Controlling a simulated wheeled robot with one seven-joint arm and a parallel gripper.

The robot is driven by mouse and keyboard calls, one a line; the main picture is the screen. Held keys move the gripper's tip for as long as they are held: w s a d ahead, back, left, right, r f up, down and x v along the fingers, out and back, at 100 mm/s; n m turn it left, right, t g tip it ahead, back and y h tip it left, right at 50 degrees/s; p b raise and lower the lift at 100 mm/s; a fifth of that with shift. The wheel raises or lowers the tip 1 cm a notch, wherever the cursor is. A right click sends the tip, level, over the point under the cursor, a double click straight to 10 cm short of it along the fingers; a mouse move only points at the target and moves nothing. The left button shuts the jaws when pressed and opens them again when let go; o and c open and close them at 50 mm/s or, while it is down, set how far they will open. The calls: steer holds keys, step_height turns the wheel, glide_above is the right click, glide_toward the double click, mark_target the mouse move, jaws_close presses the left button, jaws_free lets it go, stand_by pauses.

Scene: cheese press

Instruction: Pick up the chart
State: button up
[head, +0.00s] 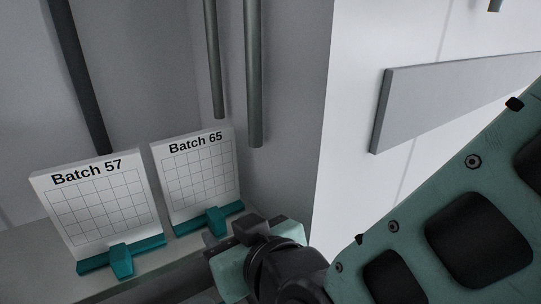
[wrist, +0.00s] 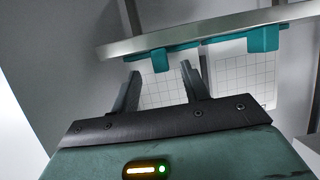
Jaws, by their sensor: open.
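Two white charts with printed grids stand side by side on a shelf in the head view. The left chart reads "Batch 57" (head: 100,208); the right one reads "Batch 65" (head: 197,175). Each stands in a teal base with a block-shaped front piece. My gripper (head: 222,243) is low in front of the Batch 65 chart, and its fingertips are hard to make out there. In the wrist view my gripper (wrist: 160,70) is open and empty. A teal block (wrist: 160,61) shows between its fingertips, with a gridded sheet (wrist: 163,92) behind; whether they touch is unclear.
The shelf's front edge (wrist: 215,32) crosses the wrist view just beyond the fingers. Dark vertical rods (head: 253,75) hang behind the charts. A white wall corner (head: 345,150) with a grey panel (head: 450,98) stands to the right, close to my arm.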

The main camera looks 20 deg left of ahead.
mark_target(220, 223)
steer(key=p+x, duration=0.1)
steer(key=x, duration=0.1)
steer(key=p+x, duration=0.1)
steer(key=x, duration=0.1)
steer(key=shift+r, duration=0.25)
steer(key=shift+w+a+f+p, duration=0.3)
steer(key=shift+w+a+f, duration=0.05)
steer(key=shift+a, duration=0.1)
steer(key=shift+c, duration=0.3)
jaws_close()
